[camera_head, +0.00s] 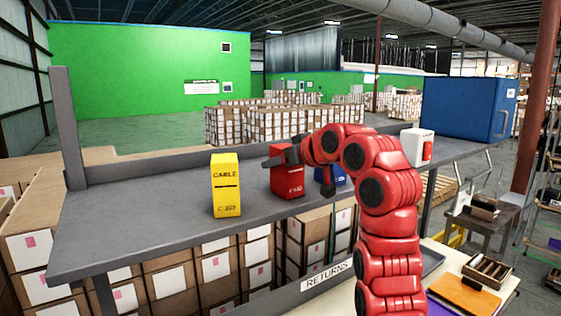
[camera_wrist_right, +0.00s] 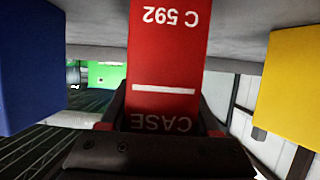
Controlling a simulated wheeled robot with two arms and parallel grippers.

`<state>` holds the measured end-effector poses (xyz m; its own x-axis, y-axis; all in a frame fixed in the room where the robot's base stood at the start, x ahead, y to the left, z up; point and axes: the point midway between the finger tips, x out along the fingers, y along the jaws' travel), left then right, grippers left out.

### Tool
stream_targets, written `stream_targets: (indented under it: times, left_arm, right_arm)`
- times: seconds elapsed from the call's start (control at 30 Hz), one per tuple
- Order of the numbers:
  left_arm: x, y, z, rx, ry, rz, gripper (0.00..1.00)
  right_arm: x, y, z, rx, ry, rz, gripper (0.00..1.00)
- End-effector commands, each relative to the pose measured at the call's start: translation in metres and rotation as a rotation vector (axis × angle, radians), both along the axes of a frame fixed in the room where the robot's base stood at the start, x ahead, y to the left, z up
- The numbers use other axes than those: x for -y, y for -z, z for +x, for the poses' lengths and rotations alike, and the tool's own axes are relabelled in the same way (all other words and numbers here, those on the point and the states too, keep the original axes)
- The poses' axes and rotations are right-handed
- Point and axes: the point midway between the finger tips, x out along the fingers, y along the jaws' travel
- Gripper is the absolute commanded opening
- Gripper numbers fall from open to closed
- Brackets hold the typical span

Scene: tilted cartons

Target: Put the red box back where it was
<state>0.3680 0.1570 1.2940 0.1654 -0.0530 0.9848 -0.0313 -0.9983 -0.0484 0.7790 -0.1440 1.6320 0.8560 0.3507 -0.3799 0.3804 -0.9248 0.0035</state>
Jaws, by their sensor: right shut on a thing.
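The red box (camera_head: 288,181) stands on the grey shelf (camera_head: 130,222) between a yellow box and a blue box. In the right wrist view the red box (camera_wrist_right: 168,60) fills the middle, its lettering upside down, with its end between the fingers. My right gripper (camera_head: 285,152) is shut on the top of the red box; it also shows in the wrist view (camera_wrist_right: 165,120). The box looks upright and at shelf level; I cannot tell whether its base touches the shelf. My left gripper is not in view.
The yellow box (camera_head: 226,186) stands left of the red box with a gap. The blue box (camera_head: 333,174) is close on the right, partly behind my arm. A white and red box (camera_head: 417,147) and a large blue case (camera_head: 468,107) stand further right. The shelf's left part is clear.

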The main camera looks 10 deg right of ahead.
Motion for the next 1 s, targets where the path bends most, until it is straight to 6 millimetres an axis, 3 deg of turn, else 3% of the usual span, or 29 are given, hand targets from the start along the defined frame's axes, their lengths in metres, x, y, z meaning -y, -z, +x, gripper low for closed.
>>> stream_targets:
  times: [0.03,0.07,0.2,0.6,0.73,1.0]
  left_arm:
    - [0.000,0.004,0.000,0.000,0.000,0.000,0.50]
    - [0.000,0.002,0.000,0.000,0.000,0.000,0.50]
    - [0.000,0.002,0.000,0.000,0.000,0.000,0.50]
    - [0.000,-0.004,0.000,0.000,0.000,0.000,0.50]
    - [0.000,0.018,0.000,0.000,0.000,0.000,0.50]
    - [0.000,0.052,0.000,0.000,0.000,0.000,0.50]
  right_arm:
    - [0.000,0.003,0.000,0.001,0.000,0.000,0.00]
    - [0.000,0.002,0.000,0.001,0.000,0.000,0.66]
    - [0.000,0.001,0.000,0.000,0.000,0.000,0.91]
    - [0.001,-0.005,-0.001,0.000,0.000,0.000,0.92]
    - [0.009,-0.006,-0.020,0.003,0.002,0.000,0.92]
    - [0.030,-0.030,-0.073,0.006,0.002,-0.001,0.92]
